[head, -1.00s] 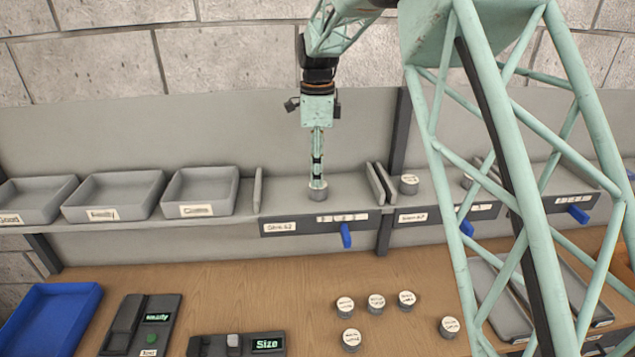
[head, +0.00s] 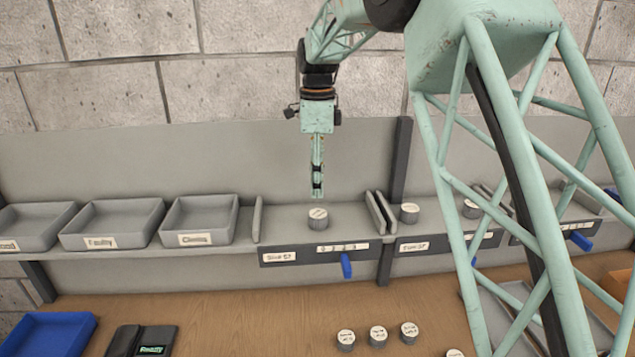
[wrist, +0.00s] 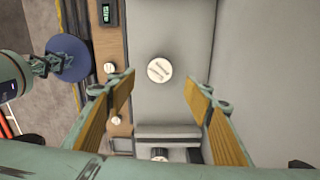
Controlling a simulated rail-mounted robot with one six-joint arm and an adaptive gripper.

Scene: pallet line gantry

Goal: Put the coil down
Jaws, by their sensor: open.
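The coil (head: 318,218) is a small grey cylinder with a pale labelled top. It stands upright on the shelf bay (head: 285,222) behind a blue lever. My gripper (head: 317,196) is above the coil and apart from it. In the wrist view, my gripper (wrist: 168,100) has its two tan-padded fingers spread wide, with nothing between them. The coil (wrist: 159,70) shows beyond the fingertips, on the grey shelf surface.
Similar coils stand in the bay to the right (head: 409,213) and on the wooden table (head: 230,310). Grey trays, one labelled Faulty (head: 112,226), line the shelf's left. Low dividers (head: 377,212) flank the bay. A blue tray (head: 45,335) is at the lower left.

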